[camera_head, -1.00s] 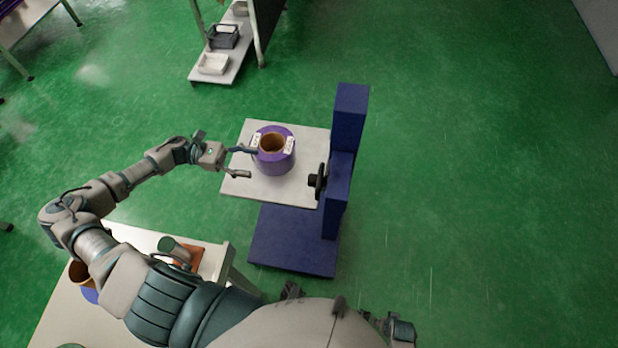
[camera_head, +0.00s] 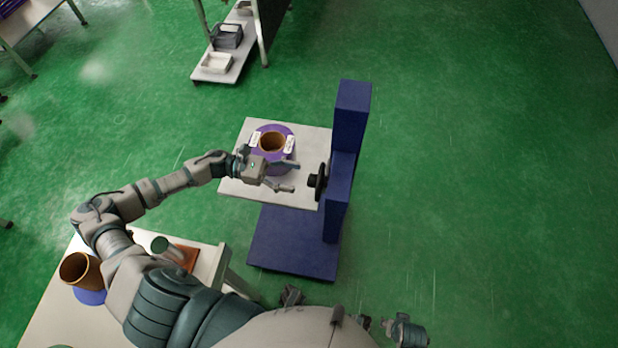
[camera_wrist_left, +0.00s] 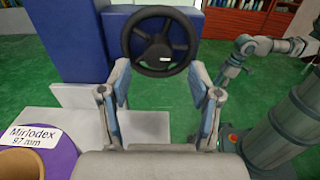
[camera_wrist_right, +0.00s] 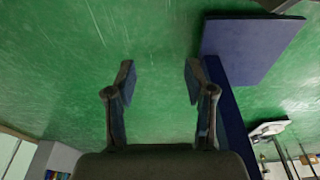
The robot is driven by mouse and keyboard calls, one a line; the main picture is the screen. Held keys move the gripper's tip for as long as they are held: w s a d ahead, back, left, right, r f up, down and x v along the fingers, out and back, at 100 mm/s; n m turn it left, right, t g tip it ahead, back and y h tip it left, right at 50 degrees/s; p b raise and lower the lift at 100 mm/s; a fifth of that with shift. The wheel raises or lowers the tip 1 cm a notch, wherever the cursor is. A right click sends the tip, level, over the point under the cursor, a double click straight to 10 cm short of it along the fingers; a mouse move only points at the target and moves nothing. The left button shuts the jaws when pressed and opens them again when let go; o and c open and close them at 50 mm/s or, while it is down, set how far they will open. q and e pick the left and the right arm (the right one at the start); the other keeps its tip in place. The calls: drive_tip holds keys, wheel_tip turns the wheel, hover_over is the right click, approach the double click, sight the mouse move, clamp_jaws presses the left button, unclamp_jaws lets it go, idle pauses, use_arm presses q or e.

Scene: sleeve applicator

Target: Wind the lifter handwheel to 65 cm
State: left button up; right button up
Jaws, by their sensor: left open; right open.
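The lifter is a blue column (camera_head: 350,118) on a blue base, with a white platform (camera_head: 238,190) on its left side. Its black handwheel (camera_head: 319,182) sits on the column's left face, beside the platform. In the left wrist view the handwheel (camera_wrist_left: 160,16) shows as a spoked ring just beyond the fingertips. My left gripper (camera_head: 296,176) is open and empty above the platform, facing the wheel and apart from it. My right gripper (camera_wrist_right: 159,80) is open and empty over green floor, with the blue base (camera_wrist_right: 250,45) ahead of it. No height reading is legible.
A purple roll (camera_head: 280,145) with a brown core and white labels stands on the platform, behind my left gripper. A table (camera_head: 50,318) at lower left bears another brown-cored roll (camera_head: 80,268). A low shelf (camera_head: 233,70) stands behind. The floor at right is clear.

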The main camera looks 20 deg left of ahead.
use_arm(q)
drive_tip(key=d, duration=0.2)
drive_tip(key=w+d, duration=0.1)
drive_tip(key=d, duration=0.1)
drive_tip(key=shift+d+f, duration=0.1)
drive_tip(key=shift+d, duration=0.35)
drive_tip(key=c, duration=0.8)
drive_tip(key=shift+w, duration=0.1)
drive_tip(key=c, duration=0.3)
drive_tip(key=shift+a, duration=0.4)
drive_tip(key=shift+c, duration=0.2)
use_arm(e)
drive_tip(key=shift+w+a+f, duration=0.1)
drive_tip(key=shift+a+f, duration=0.25)
drive_tip(key=shift+f, duration=0.25)
drive_tip(key=shift+a, duration=0.15)
